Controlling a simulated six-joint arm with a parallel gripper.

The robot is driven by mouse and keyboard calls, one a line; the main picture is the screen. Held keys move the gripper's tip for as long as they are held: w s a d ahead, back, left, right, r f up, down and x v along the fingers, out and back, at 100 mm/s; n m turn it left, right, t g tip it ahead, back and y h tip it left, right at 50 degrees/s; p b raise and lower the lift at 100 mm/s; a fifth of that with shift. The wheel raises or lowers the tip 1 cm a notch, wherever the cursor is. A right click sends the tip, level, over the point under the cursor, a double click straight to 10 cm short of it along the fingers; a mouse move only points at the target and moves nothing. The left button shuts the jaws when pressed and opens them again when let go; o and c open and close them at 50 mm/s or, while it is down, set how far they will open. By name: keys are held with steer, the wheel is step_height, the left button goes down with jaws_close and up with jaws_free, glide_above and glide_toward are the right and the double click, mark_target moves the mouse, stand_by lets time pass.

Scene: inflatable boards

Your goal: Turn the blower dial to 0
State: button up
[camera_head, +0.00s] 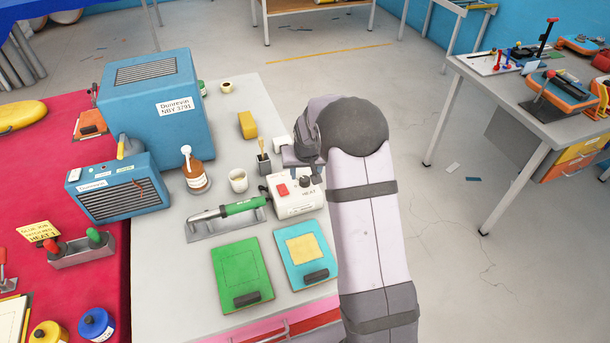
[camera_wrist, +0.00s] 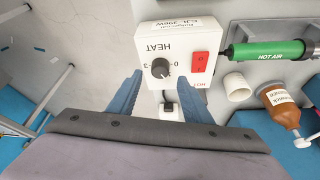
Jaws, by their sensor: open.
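The dial (camera_wrist: 160,68) is a dark round knob on the white control box (camera_wrist: 150,30), marked HEAT with small figures around it. I cannot read its pointer setting surely. In the head view the box (camera_head: 297,205) stands at the table's right side, with the dial (camera_head: 305,181) just below my gripper. A red switch (camera_wrist: 200,61) sits beside the dial. My gripper (camera_wrist: 160,76) is open and empty, its blue fingers either side of the dial in the wrist view; contact cannot be told. The hot-air blower (camera_wrist: 267,50) with green handle lies beside the box.
A white cup (camera_wrist: 236,86) and brown bottle (camera_wrist: 281,107) stand near the box. A green board (camera_head: 241,272) and a blue board (camera_head: 304,254) lie in front. Blue machines (camera_head: 155,105) stand at the left. Open floor lies to the right.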

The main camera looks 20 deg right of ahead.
mark_target(305, 179)
steer(key=shift+p+x, duration=0.7)
steer(key=shift+x, duration=1.4)
steer(key=c, duration=1)
